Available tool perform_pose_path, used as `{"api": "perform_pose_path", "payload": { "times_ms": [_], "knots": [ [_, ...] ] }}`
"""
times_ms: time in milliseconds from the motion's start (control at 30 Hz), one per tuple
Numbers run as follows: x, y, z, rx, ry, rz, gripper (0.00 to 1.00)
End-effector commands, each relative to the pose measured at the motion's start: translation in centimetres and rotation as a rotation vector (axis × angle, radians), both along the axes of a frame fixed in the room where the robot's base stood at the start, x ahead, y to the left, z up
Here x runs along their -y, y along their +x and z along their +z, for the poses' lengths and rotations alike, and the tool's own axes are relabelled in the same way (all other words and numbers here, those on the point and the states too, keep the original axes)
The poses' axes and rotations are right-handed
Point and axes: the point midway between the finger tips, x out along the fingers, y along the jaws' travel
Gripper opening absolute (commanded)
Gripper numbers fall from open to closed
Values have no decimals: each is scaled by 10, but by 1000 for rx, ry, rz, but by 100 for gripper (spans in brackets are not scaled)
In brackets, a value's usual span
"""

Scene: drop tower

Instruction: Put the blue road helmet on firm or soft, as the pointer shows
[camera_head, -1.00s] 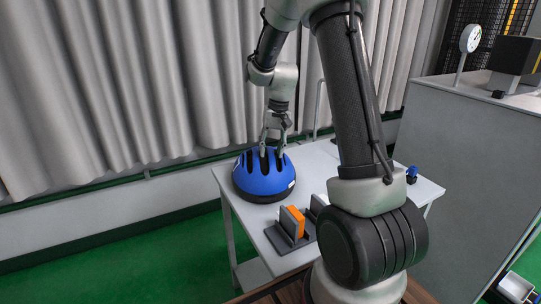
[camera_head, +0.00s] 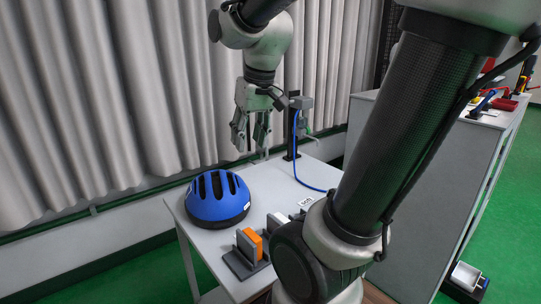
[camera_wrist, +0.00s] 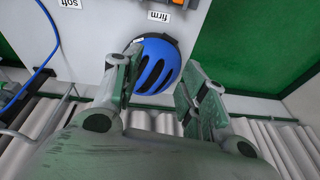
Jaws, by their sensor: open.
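The blue road helmet (camera_head: 218,200) sits on the left end of the white table, dome up, with dark vents and a black rim. It also shows in the wrist view (camera_wrist: 155,68), beside a "firm" label (camera_wrist: 158,16). A "soft" label (camera_wrist: 70,3) lies to the left there, and also shows in the head view (camera_head: 305,201). My gripper (camera_head: 251,150) hangs open and empty, raised above the table and apart from the helmet, to its upper right in the head view. The pointer is not in view.
Grey holders with an orange block (camera_head: 252,243) stand at the table's front. A post with a blue hose (camera_head: 298,165) stands at the back right. A grey cabinet (camera_head: 445,180) with tools on top is at right. Grey curtains hang behind the table.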

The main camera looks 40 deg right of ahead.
Motion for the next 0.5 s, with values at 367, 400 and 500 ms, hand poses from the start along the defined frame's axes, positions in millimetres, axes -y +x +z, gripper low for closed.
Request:
{"api": "perform_pose_path", "payload": {
  "times_ms": [367,400,500],
  "knots": [
    [-4,-94,-16,121,-70,107,43],
    [-4,-95,-16,123,-71,108,43],
    [-4,-96,-17,123,-72,109,43]
  ]
}}
